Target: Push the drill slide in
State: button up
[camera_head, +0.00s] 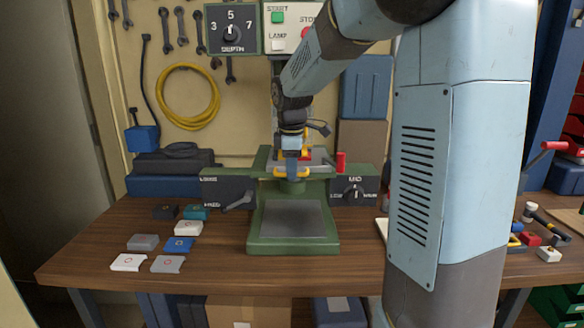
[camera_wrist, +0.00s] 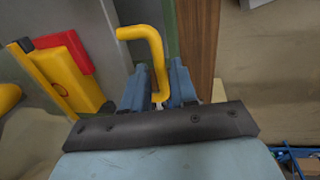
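The green drill press (camera_head: 293,232) stands on the bench, with a grey plate on its base. Its slide, a grey plate on the green upper table, is mostly hidden behind my gripper. The slide's yellow handle (camera_head: 280,173) sticks out at the front of that table. My gripper (camera_head: 291,170) points down at the middle of the handle. In the wrist view, the yellow handle (camera_wrist: 157,52) passes between the two blue fingers of my gripper (camera_wrist: 160,88), which look closed around it. How far the slide stands out is hard to tell.
Dark panels with levers (camera_head: 235,194) flank the table, and a red knob (camera_head: 341,161) stands at its right. Several coloured socket boxes (camera_head: 179,245) lie on the wooden bench (camera_head: 220,264) at left. My arm hides part of the right side.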

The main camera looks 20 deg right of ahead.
aim_at(299, 160)
grip_shut()
dwell(0.3)
jog(key=w, duration=0.2)
jog(key=w+d, duration=0.2)
jog(key=w, duration=0.1)
jog(key=shift+w, duration=0.35)
jog(key=shift+r, duration=0.15)
jog(key=shift+w, duration=0.1)
jog(key=shift+o, duration=0.2)
grip_release()
jog(key=shift+w, duration=0.1)
jog(key=shift+o, duration=1.1)
